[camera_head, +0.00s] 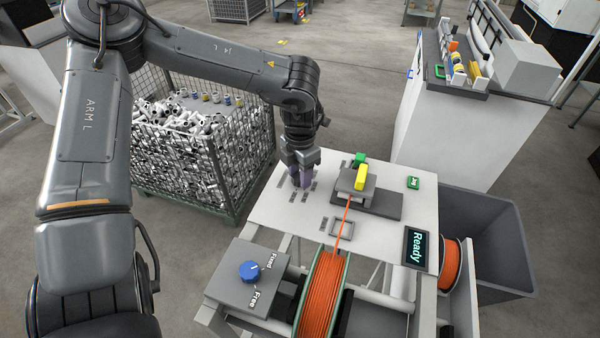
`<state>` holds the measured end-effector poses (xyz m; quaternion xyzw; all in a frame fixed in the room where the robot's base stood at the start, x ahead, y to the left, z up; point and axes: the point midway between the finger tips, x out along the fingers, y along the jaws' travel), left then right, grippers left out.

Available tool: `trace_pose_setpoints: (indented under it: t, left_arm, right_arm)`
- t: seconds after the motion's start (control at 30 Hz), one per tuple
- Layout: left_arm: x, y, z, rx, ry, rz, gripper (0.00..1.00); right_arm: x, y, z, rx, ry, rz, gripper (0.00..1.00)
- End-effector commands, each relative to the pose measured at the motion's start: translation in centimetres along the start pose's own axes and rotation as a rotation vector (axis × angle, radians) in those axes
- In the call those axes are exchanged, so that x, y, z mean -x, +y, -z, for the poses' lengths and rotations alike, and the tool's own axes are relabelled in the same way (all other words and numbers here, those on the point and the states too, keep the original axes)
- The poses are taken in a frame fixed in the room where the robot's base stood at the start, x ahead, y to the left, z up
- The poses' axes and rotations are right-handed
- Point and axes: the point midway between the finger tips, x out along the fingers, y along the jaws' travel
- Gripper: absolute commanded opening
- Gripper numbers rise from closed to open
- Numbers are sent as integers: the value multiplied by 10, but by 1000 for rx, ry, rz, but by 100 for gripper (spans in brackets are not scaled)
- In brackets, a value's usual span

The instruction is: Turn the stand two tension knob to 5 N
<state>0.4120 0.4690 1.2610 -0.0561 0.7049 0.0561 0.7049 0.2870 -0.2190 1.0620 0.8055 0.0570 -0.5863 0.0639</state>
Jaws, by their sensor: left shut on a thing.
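My left gripper (301,180) comes down from above onto the pale panel (290,222) of the stand. It is shut on the tension knob, which the fingers mostly hide. Small dark scale labels (294,196) lie around the gripper on the panel, too small to read, so I cannot tell the knob's setting. A dark display (416,248) at the panel's right reads "Ready". My right gripper is not in view.
Right of the gripper is a grey block with a yellow lever (361,177). An orange cable spool (322,300) stands in front. A mesh crate (200,165) of metal parts stands behind.

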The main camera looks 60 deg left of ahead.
Motion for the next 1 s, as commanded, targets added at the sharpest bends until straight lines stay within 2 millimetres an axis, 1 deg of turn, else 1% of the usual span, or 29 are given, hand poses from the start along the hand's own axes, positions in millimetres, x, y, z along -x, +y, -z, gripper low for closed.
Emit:
trace_pose_setpoints:
  t: [0.27,0.3,0.43,0.77,0.87,1.0]
  left_arm:
    - [1,0,0,0,-1,0,11]
    - [1,0,0,0,-1,0,48]
    - [0,0,0,0,-1,0,67]
    - [2,0,0,0,-1,0,67]
    - [8,0,-1,0,-2,0,67]
    - [26,0,-1,-1,-4,-1,67]
  right_arm:
    - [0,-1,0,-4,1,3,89]
    - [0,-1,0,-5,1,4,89]
    - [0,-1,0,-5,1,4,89]
    - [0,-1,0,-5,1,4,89]
    - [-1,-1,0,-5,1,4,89]
    - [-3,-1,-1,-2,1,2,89]
